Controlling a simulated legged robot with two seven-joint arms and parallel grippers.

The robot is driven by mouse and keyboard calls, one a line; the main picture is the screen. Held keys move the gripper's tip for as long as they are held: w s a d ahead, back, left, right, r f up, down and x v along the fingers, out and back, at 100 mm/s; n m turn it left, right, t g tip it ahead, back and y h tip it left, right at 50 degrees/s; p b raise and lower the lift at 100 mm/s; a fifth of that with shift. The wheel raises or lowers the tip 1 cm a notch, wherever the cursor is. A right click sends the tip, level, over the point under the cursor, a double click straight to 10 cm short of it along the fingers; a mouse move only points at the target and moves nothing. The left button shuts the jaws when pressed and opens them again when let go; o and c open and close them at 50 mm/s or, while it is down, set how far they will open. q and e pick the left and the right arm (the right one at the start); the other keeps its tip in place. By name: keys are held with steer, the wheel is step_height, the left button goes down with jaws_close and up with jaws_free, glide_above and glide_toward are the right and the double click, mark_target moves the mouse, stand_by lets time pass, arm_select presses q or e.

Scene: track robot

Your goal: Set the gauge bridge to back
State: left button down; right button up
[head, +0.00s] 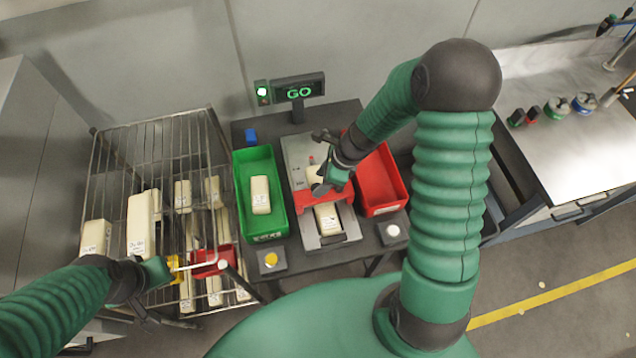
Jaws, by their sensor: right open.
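The gauge bridge is a red crosspiece (341,193) spanning a grey metal gauge (299,155) on the dark table, around the middle of its length. A cream labelled block (328,219) lies in the gauge, partly under the bridge. My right gripper (321,187) is open, right at the bridge; whether it touches the bridge cannot be told. The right wrist hides part of the gauge's back right. My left gripper (147,319) is low at the left, in front of the wire cage; its jaws are unclear.
A green bin (276,222) with a cream block stands left of the gauge, a red bin (384,208) right. A lit GO sign (298,91) stands behind. Yellow (271,259) and white (393,231) buttons flank the front. A wire cage (150,124) holds several blocks.

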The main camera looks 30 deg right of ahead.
steer(key=shift+a+f, duration=0.15)
steer(key=shift+f, duration=0.7)
steer(key=shift+s+a, duration=0.1)
steer(key=shift+a, duration=0.25)
steer(key=c, duration=0.6)
jaws_close()
steer(key=shift+w+d, duration=0.2)
